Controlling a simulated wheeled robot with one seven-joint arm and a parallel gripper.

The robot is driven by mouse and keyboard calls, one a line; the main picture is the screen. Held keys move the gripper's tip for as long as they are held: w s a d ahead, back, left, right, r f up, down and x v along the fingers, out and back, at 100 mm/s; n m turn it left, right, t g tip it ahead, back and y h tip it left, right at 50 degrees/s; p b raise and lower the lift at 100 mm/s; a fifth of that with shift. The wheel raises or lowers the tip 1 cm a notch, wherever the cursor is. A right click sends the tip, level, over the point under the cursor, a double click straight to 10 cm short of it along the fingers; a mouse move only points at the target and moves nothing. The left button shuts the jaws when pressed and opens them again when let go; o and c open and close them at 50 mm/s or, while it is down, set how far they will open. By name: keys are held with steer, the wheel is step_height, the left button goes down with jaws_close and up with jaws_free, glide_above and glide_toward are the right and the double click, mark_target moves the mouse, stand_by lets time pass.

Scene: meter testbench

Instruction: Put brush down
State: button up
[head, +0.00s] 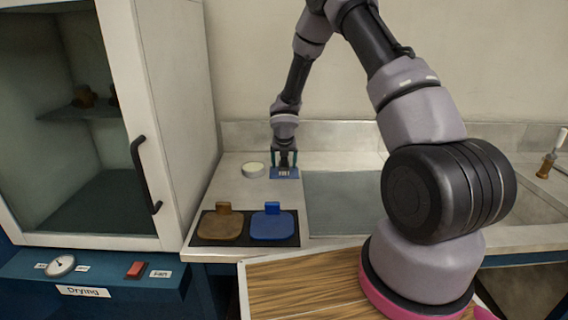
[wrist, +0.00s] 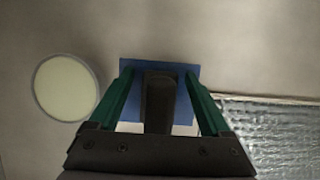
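My gripper (head: 284,160) is over a small blue pad (head: 284,175) on the counter, with its teal fingers apart. In the wrist view, my gripper (wrist: 158,82) has a dark upright piece (wrist: 160,100), seemingly the brush, between its fingers. Gaps show on both sides of this piece. It seems to stand on the blue pad (wrist: 186,70), though its lower end is hidden. A pale strip with marks shows on the pad in the head view.
A round pale dish (head: 253,169) sits just left of the pad. Brown (head: 221,226) and blue (head: 272,226) plates lie on a dark mat near the front edge. A grey textured panel (head: 340,200) is to the right. A white cabinet (head: 175,110) stands at left.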

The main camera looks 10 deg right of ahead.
steer(key=v, duration=1.1)
steer(key=shift+r, duration=0.4)
steer(key=s+d+r+m, duration=0.3)
steer(key=s+r+m, duration=0.1)
steer(key=r+m, duration=0.25)
steer(key=s+d+r+m+h, duration=0.1)
steer(key=s+d+r+m, duration=0.1)
steer(key=s+r+m, duration=0.4)
steer(key=s+d+r+m, duration=0.25)
steer(key=r+m, duration=0.25)
steer(key=r, duration=0.3)
steer(key=s+r+m+t+y, duration=0.1)
steer(key=s+r+m, duration=0.2)
steer(key=s+m, duration=0.3)
steer(key=s+a+r+m+y, duration=0.1)
steer(key=s+r+m, duration=0.2)
steer(key=s+m, duration=0.4)
steer(key=s+r+m+t+y, duration=0.1)
steer(key=s+r+m, duration=0.2)
steer(key=s+m, duration=0.4)
steer(key=shift+a+r+t+y, duration=0.2)
steer(key=shift+r+t+y, duration=0.1)
steer(key=shift+r+y, duration=0.1)
steer(key=shift+m, duration=0.25)
